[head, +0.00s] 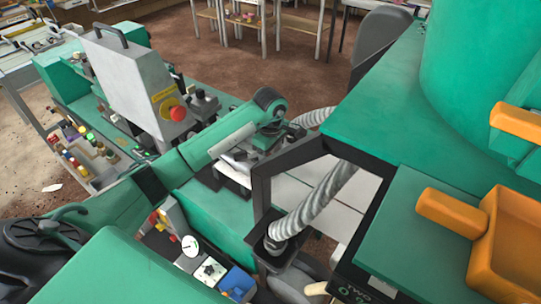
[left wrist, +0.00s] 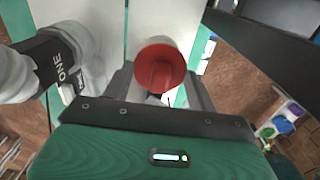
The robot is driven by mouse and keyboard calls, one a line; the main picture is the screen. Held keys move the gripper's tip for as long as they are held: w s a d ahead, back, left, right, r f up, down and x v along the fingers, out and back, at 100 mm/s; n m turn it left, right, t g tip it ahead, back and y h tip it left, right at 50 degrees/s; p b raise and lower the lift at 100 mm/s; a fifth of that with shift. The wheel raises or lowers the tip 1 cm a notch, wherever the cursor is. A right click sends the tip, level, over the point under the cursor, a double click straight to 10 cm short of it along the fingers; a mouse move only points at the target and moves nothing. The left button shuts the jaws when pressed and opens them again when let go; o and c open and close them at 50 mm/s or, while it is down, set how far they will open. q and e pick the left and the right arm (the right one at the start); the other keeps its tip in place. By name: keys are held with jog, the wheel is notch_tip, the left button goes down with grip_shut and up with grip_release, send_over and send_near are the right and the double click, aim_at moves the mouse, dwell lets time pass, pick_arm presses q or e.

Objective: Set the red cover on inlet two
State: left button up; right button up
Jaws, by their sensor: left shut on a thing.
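The red cover (left wrist: 160,68) is a round red piece with a raised grip in its middle and a pale rim behind it. My left gripper (left wrist: 160,95) is shut on it, with the grey fingers on either side of its lower part. In the head view, my green left arm (head: 220,140) reaches to the middle, and its fingertips and the cover are hidden or too small to make out. A pale hose end with a black band marked ONE (left wrist: 55,62) is left of the cover, apart from it. I cannot make out inlet two for certain. My right gripper is not in view.
A ribbed grey hose (head: 325,200) runs into a dark frame (head: 262,195) right of my left arm. A green machine (head: 380,110) with an orange tray (head: 505,245) fills the right. Small coloured pieces (left wrist: 282,120) lie at the right in the left wrist view.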

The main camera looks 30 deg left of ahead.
aim_at(270, 155)
pick_arm(q)
jog(key=o, duration=1)
jog(key=shift+c, duration=0.2)
jog(key=shift+r+p, duration=0.45)
jog(key=shift+p, duration=0.2)
jog(key=shift+r+p, duration=0.4)
jog(key=shift+r, duration=0.05)
jog(key=shift+w+r+b, duration=0.1)
jog(key=shift+r+b, duration=0.35)
jog(key=shift+b, duration=0.6)
notch_tip(270, 155, up, 10)
jog(key=b, duration=0.3)
jog(key=shift+r, duration=0.25)
